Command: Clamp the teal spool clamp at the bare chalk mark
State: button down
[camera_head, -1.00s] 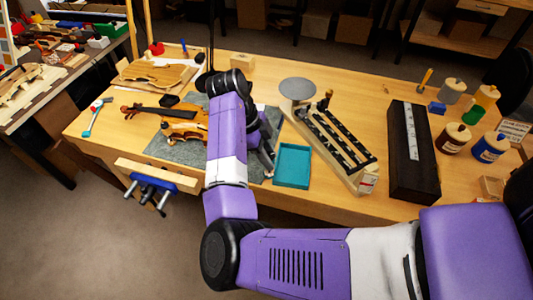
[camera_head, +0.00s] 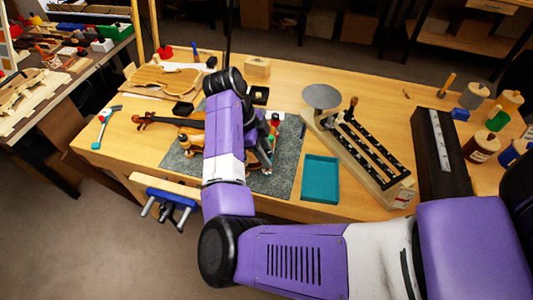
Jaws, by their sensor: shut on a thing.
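The violin body (camera_head: 194,136) lies on a grey mat (camera_head: 288,180), its scroll to the left. My purple arm covers much of it. My gripper (camera_head: 266,166) points down over the mat, right of my forearm, shut on what seems to be a small spool clamp. The held piece is too small and too hidden to tell its colour. Small red and green-topped pieces (camera_head: 275,120) stand just behind the gripper, partly hidden. I cannot make out the chalk mark, or whether the held piece touches the violin.
An empty teal tray (camera_head: 321,179) lies right of the mat. A blue vise (camera_head: 168,200) is on the front edge. A hammer (camera_head: 104,126) lies left.

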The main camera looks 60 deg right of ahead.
jog(key=shift+w+d+f+b, duration=0.1)
jog(key=shift+f+b, duration=0.8)
jog(key=shift+f, duration=0.4)
jog(key=shift+w+d+f+b, duration=0.1)
jog(key=shift+f+b, duration=0.8)
jog(key=shift+f, duration=0.35)
jog(key=shift+w+d+b, duration=0.4)
jog(key=shift+w+b, duration=0.1)
jog(key=shift+w, duration=0.3)
jog(key=shift+w+d+b, duration=0.4)
jog(key=shift+w+b, duration=0.1)
jog(key=shift+w, duration=0.25)
dwell(0.7)
jog(key=c, duration=1)
grip_release()
jog(key=shift+r, duration=0.15)
jog(key=b+v, duration=0.1)
jog(key=v, duration=0.6)
jog(key=shift+r, duration=0.25)
jog(key=shift+w+a, duration=0.1)
